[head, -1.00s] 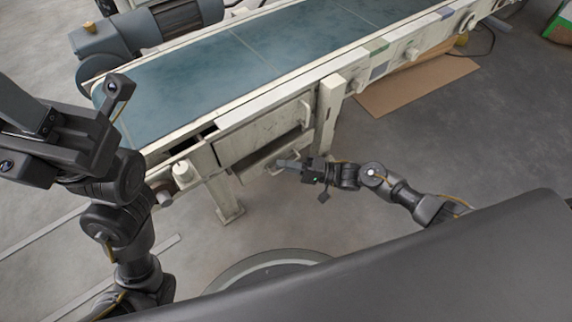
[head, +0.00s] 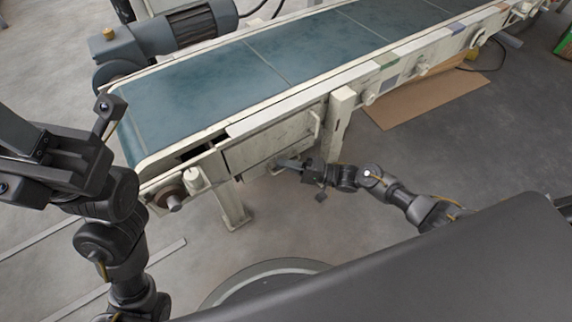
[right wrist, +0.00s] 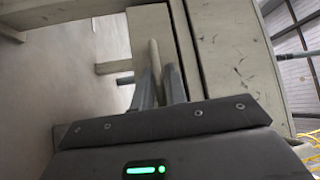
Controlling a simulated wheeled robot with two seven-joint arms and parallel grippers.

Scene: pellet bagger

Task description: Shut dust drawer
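The dust drawer (head: 270,156) sits under the near side of the conveyor, below a cream side panel. In the head view its front looks close under the panel, with no open gap showing there. In the right wrist view a narrow dark gap runs between the pale drawer front (right wrist: 151,28) and the larger panel. My right gripper (head: 284,163) is at the drawer's handle. In the right wrist view its fingers (right wrist: 160,82) close in on both sides of the handle bar (right wrist: 155,56). My left gripper (head: 22,135) is raised at the left edge; its fingertips are not clear.
The conveyor (head: 285,60) with its blue belt runs from left to upper right, with a motor (head: 175,30) behind. A support leg (head: 233,203) stands left of my right gripper. Cardboard (head: 425,97) lies on the floor. Grey floor is open on the right.

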